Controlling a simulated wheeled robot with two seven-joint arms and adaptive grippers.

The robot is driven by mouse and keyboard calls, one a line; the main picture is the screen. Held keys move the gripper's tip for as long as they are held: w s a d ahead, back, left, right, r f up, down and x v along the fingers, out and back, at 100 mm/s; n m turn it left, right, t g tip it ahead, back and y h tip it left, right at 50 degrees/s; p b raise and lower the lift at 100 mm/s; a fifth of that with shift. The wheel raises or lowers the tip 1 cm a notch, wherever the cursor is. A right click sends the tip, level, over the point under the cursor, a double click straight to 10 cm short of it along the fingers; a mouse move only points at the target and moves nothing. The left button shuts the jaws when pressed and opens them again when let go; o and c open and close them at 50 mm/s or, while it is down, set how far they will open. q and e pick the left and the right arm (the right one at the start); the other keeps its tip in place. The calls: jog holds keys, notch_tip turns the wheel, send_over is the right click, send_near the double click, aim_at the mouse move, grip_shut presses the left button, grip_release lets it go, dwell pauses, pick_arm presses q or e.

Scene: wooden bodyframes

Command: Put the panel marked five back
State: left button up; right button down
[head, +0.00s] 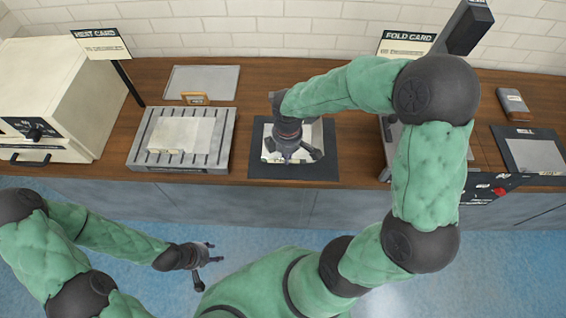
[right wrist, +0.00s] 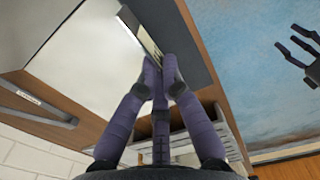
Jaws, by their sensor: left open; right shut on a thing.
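A pale panel (right wrist: 90,55) lies over a dark mat (head: 262,171) on the wooden counter. My right gripper (head: 290,155) is above the mat and hides much of the panel. In the right wrist view, my right gripper (right wrist: 162,68) is shut on the panel's edge, beside a narrow marked strip. No number can be read on it. A grey slotted rack (head: 218,150) stands left of the mat with a light flat piece (head: 180,134) on top. My left gripper (head: 207,262) is open and empty over the blue floor; it also shows in the right wrist view (right wrist: 300,52).
A cream oven-like box (head: 65,75) stands at the left by the heat card (head: 101,45). A grey plate (head: 203,80) with a small orange tag (head: 195,98) lies behind the rack. The fold card (head: 405,44) and a dark framed pad (head: 535,153) are right.

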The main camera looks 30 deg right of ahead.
aim_at(283, 162)
jog(key=shift+w+a+f, duration=0.25)
jog(key=shift+w+f, duration=0.25)
jog(key=shift+f, duration=0.15)
jog(key=shift+w+f+b, duration=0.15)
jog(key=shift+f+b, duration=0.65)
jog(key=shift+f, duration=0.85)
jog(key=shift+f, duration=0.15)
jog(key=c, duration=1.4)
grip_release()
notch_tip(283, 162, up, 12)
jog(key=p, duration=0.4)
jog(key=shift+r, duration=0.2)
